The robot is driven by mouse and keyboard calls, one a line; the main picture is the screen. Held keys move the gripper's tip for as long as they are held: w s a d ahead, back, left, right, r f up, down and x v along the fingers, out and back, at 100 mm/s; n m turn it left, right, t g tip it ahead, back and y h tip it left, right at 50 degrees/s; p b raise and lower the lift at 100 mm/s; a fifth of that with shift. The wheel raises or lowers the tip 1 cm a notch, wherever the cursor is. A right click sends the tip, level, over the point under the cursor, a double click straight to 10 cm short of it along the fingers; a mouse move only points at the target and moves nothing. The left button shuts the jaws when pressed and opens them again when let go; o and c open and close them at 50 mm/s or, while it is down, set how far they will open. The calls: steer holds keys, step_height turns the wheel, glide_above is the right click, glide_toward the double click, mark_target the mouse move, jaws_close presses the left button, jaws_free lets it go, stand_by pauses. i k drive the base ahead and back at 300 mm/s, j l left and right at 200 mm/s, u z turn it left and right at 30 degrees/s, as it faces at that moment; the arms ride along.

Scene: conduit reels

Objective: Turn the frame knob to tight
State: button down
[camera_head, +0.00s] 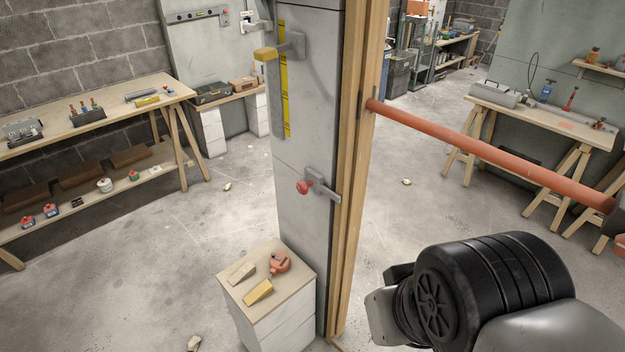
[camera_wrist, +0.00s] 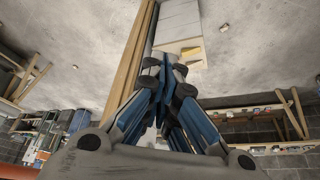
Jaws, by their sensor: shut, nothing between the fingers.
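A red knob (camera_head: 304,187) sits on a small grey bracket (camera_head: 322,190) low on the grey panel beside the wooden frame post (camera_head: 355,180). A yellow knob (camera_head: 265,54) sits on another grey bracket (camera_head: 291,46) higher up, by a yellow scale strip (camera_head: 284,90). Which one the task names is not labelled; I cannot read either setting. My gripper (camera_wrist: 172,75) shows in the wrist view, shut and empty. In the head view my wrist is at the lower right, apart from both knobs, with the fingers hidden. The wrist view shows neither knob clearly.
A red pipe (camera_head: 490,155) sticks out rightward from the post above my wrist. A low white box (camera_head: 285,320) stands at the panel's foot, with wedges (camera_head: 258,292) and a red tool (camera_head: 280,262) on top. Workbenches stand left and right; open floor lies between.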

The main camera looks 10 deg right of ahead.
mark_target(302, 186)
steer(key=i+j+u, duration=0.15)
steer(key=i+u, duration=0.6)
steer(key=u, duration=0.2)
